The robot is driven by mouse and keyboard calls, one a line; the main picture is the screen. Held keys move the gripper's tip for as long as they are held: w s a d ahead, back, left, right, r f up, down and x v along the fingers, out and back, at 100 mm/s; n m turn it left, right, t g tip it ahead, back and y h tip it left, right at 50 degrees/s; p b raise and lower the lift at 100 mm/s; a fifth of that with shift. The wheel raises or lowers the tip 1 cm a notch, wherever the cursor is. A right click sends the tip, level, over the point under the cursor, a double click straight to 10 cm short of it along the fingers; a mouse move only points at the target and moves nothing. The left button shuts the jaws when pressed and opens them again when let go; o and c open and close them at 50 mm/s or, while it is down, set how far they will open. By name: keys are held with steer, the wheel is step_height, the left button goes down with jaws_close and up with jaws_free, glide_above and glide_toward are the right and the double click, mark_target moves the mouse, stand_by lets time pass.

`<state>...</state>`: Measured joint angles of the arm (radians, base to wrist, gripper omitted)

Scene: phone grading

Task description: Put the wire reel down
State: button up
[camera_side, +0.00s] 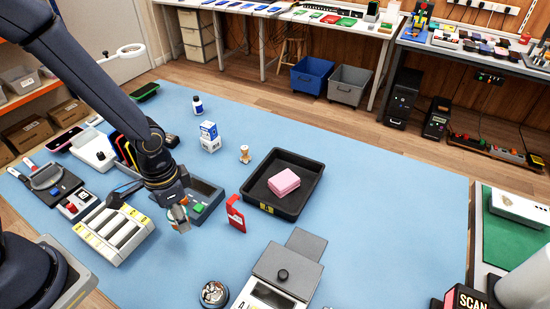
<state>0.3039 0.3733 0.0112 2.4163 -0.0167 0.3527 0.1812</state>
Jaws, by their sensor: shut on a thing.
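My gripper (180,218) points down over the blue work mat (350,190), left of the middle of the view. It is shut on the wire reel (176,212), a small round thing with orange and pale teal showing between the fingers. The fingers hide most of the reel. It appears a little above the mat, but I cannot tell the exact gap.
Right of my gripper are a red stand (236,214) and a black tray (316,176) with pink pads (284,182). A grey tray with a green item (197,207) sits close behind. A slotted white holder (113,233) stands left.

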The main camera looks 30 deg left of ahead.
steer(key=d+r+m, duration=0.1)
steer(key=d+m, duration=0.4)
steer(key=d, duration=0.4)
steer(key=d+r+m, duration=0.1)
steer(key=d+m, duration=0.4)
steer(key=d, duration=0.5)
steer(key=d+m, duration=0.5)
steer(key=d, duration=0.5)
steer(key=shift+w+d+r, duration=0.2)
steer(key=shift+r, duration=0.2)
steer(key=w+d+f, duration=0.4)
steer(key=w+d, duration=0.2)
steer(key=d, duration=0.1)
glide_above(357, 287)
steer(key=f, duration=0.3)
steer(key=s+f, duration=0.1)
steer(key=shift+a+f, duration=0.2)
steer(key=shift+a, duration=0.2)
steer(key=shift+w+d+f, duration=0.4)
steer(key=shift+f, duration=0.25)
steer(key=shift+w+f, duration=0.1)
steer(key=shift+f, duration=1.45)
steer(key=shift+f, duration=0.1)
steer(key=o, duration=1.1)
